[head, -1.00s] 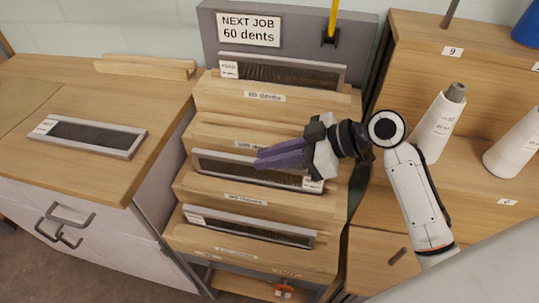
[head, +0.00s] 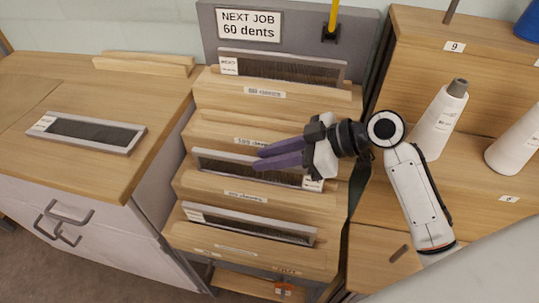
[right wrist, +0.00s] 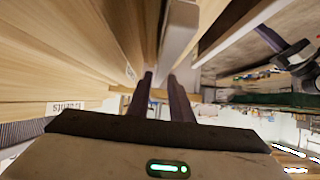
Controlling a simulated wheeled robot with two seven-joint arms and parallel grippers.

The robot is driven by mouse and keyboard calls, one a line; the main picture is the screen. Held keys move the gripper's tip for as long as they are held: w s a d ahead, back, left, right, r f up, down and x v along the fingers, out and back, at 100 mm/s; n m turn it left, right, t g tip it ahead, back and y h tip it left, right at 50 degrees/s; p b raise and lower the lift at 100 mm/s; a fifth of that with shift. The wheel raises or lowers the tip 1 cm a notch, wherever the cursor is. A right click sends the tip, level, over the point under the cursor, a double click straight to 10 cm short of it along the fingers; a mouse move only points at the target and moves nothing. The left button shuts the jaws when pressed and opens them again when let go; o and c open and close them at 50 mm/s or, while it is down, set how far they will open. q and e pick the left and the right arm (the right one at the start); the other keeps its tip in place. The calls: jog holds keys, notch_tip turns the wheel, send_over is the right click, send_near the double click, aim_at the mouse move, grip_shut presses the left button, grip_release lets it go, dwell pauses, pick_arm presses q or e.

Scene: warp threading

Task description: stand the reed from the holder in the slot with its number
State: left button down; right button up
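A stepped wooden rack (head: 300,111) has labelled slots; most labels are too blurred to read surely. A long grey-framed reed (head: 222,164) stands in a middle slot, its white tag at the right end. My right gripper (head: 256,158) is at this reed, its two purple fingers apart over the upper edge. The right wrist view shows the parted fingers (right wrist: 163,88) and a grey bar (right wrist: 178,40) running toward the gap between them; contact cannot be told. Other reeds stand in the top slot (head: 290,70) and the bottom slot (head: 250,222). My left gripper is out of view.
A sign (head: 249,25) reads "NEXT JOB 60 dents". Another framed reed (head: 85,132) lies flat on the left cabinet, with a wooden rail piece (head: 144,64) behind it. White cones (head: 440,120) stand on the right shelves. The left cabinet top has free room.

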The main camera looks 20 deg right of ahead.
jog(key=shift+o, duration=1.3)
jog(key=shift+f, duration=0.1)
